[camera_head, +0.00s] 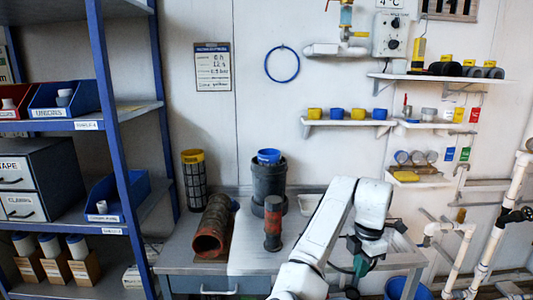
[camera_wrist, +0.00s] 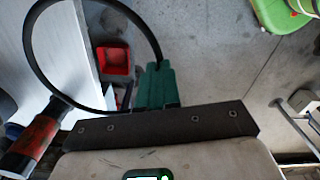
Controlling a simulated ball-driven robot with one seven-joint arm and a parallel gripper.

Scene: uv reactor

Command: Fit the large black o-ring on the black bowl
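A large thin black o-ring (camera_wrist: 31,58) hangs in the wrist view, with its right side at the green fingers of my gripper (camera_wrist: 156,85). The fingers look closed together on the ring. In the head view my gripper (camera_head: 362,262) is at the right front of the bench, and part of the ring shows dark to its left. A wide black vessel (camera_head: 268,187), which looks like the black bowl, stands upright on the bench with a blue cup (camera_head: 268,156) on top. My gripper and the ring are apart from it, to its right and nearer the front.
A black and red cylinder (camera_head: 272,224) stands before the vessel, also at the lower left of the wrist view (camera_wrist: 36,140). A reddish pipe (camera_head: 212,228) lies left on the bench (camera_head: 250,262). A mesh cylinder (camera_head: 194,182) stands behind. White pipes (camera_head: 492,240) are at right.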

